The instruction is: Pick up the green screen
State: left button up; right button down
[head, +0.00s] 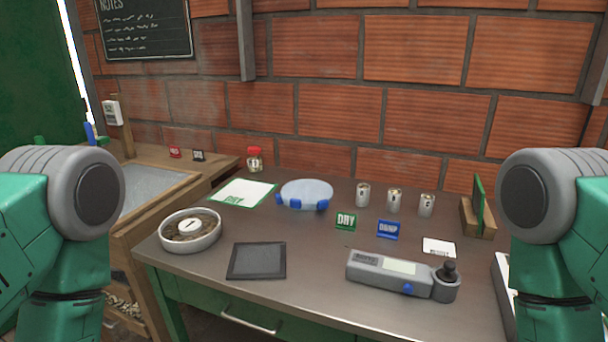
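A thin green panel (480,203), which looks like the green screen, stands upright and nearly edge-on in a wooden holder (478,226) at the right end of the table. Its face is mostly turned away, so I cannot see its surface well. My two arms come in at the left and right edges of the head view. Both grippers are out of the picture. The right arm is nearest to the panel in the picture, with a gap between them.
The grey table (318,252) bears a round dish (191,231), a dark flat pad (257,261), a grey meter (388,272), several small cans (395,200), a green DRY sign (346,220), a blue sign (388,230) and a green-edged sheet (243,192). A brick wall (330,110) stands behind.

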aim_at(478, 194)
jog(key=j+z, duration=0.1)
jog(key=z, duration=0.3)
jog(key=j+z, duration=0.15)
jog(key=z, duration=0.25)
jog(key=j+z, duration=0.15)
jog(key=z, duration=0.2)
